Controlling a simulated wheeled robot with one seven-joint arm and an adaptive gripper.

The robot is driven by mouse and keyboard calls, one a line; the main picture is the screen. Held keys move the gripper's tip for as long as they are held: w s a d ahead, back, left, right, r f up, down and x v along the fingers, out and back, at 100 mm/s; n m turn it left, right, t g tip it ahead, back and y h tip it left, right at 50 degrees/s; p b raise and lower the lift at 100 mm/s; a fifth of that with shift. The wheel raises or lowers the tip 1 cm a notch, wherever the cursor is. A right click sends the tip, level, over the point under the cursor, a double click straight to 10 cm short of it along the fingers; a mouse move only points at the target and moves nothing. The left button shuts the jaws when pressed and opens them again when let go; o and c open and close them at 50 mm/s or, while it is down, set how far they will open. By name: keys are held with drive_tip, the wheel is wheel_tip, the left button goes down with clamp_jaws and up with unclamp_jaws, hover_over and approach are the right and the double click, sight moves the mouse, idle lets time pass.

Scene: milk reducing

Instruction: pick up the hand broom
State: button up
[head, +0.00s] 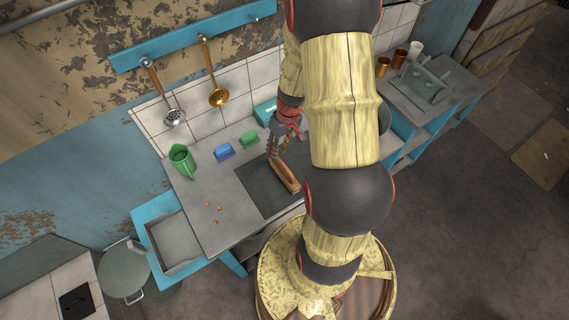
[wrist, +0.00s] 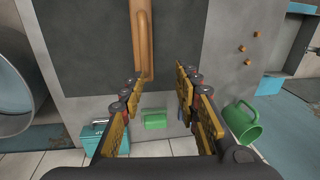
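A long wooden tool with a raised loop handle, which looks like the hand broom (head: 288,179), lies on the dark panel (head: 258,190) set in the grey worktop. It also shows at the top of the wrist view (wrist: 143,42). My gripper (head: 277,152) is just above the worktop by the tool's far end. In the wrist view my gripper (wrist: 160,80) has its two fingers apart with nothing between them. The near end of the wooden tool shows just beyond the left fingertip. I cannot tell whether they touch. Bristles are not visible.
Green (head: 249,137) and blue (head: 223,152) blocks, a green mug (head: 182,160) and a teal box (head: 265,112) stand along the tiled wall. Small brown bits (head: 213,208) lie on the worktop's left part. A skimmer (head: 170,108) and ladle (head: 214,88) hang above.

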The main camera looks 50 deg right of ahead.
sight(285, 166)
drive_tip(key=s+f, duration=0.1)
drive_tip(key=f, duration=0.1)
drive_tip(key=s+d+f+p, duration=0.1)
drive_tip(key=f, duration=0.2)
drive_tip(key=shift+s+d+f, duration=0.2)
drive_tip(key=shift+s+f, duration=0.2)
drive_tip(key=shift+w+a+f, duration=0.1)
drive_tip(key=shift+f, duration=0.75)
drive_tip(key=shift+w+a+f, duration=0.15)
drive_tip(key=shift+f, duration=0.75)
drive_tip(key=shift+w+a+f, duration=0.1)
drive_tip(key=shift+f, duration=0.75)
drive_tip(key=shift+c, duration=1.3)
clamp_jaws()
